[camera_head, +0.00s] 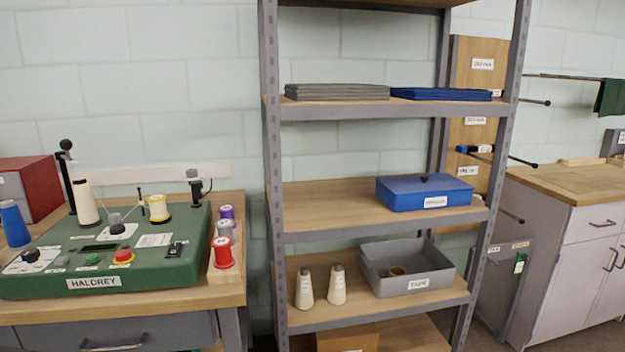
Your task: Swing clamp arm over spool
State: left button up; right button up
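A green HALDREY machine (130,250) sits on the wooden bench at the left. A cream cone spool (87,205) stands upright at its back left. Beside it rises a dark post with a black ball knob (66,145). A yellow spool (158,209) stands near the middle of the machine's top, with a thin dark rod (140,198) beside it. A grey and black fitting on a post (195,183) stands at the back right. I cannot tell which of these parts is the clamp arm. Neither of my grippers shows.
A rack (123,258) of purple, grey and red spools stands at the machine's right. A blue cone (14,224) and red box (28,185) are at the left. A shelf unit (272,170) holds folded cloth, a blue box (424,193), cones and a grey bin (408,270).

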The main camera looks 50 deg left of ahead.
aim_at(197, 185)
jog(key=z, duration=0.35)
jog(key=k, duration=0.8)
jog(key=u, duration=1.45)
